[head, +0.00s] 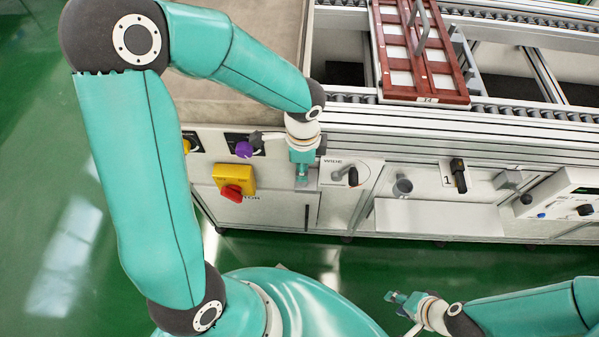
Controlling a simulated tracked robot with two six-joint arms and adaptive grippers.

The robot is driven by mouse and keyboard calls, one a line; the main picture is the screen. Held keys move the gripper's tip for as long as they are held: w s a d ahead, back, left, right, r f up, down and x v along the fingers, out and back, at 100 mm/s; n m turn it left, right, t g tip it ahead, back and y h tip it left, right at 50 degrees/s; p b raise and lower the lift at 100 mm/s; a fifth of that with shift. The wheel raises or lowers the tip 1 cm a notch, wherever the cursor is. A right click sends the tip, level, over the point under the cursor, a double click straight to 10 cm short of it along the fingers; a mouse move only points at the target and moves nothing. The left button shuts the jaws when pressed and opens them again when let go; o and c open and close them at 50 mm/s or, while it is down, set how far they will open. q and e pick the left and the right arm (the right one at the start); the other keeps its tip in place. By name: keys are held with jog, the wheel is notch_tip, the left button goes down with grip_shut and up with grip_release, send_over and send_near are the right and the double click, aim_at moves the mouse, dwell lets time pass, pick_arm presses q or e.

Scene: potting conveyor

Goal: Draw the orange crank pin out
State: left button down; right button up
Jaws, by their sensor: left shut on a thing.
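My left gripper (302,176) points down at the front panel of the conveyor, between the purple knob (243,149) and the black crank handle (353,177) on the plate marked WIDE. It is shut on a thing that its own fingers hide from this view. I cannot make out a clearly orange pin. A yellow-orange knob (186,146) shows at the panel's left end, partly covered by my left arm. My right gripper (396,298) is low at the right, over the green floor and away from the panel. Its fingers are too small to tell open from shut.
A yellow box with a red switch (232,192) is left of my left gripper. A grey knob (402,187), a black lever (458,175) and a control box (565,195) are to the right. A red-brown tray (392,95) with a grey handle sits on the conveyor.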

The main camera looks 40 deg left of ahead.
pick_arm(q)
jog(key=shift+r, duration=0.1)
jog(key=shift+w+r+p, duration=0.1)
jog(key=shift+r+p, duration=0.7)
jog(key=shift+r, duration=0.1)
jog(key=shift+r+p, duration=0.85)
jog(key=shift+r, duration=0.15)
jog(key=shift+r, duration=0.15)
jog(key=shift+r+p, duration=1.25)
jog(key=shift+r, duration=0.05)
notch_tip(320, 180, up, 7)
jog(key=p, duration=0.5)
jog(key=shift+p, duration=0.4)
jog(key=shift+f, duration=0.1)
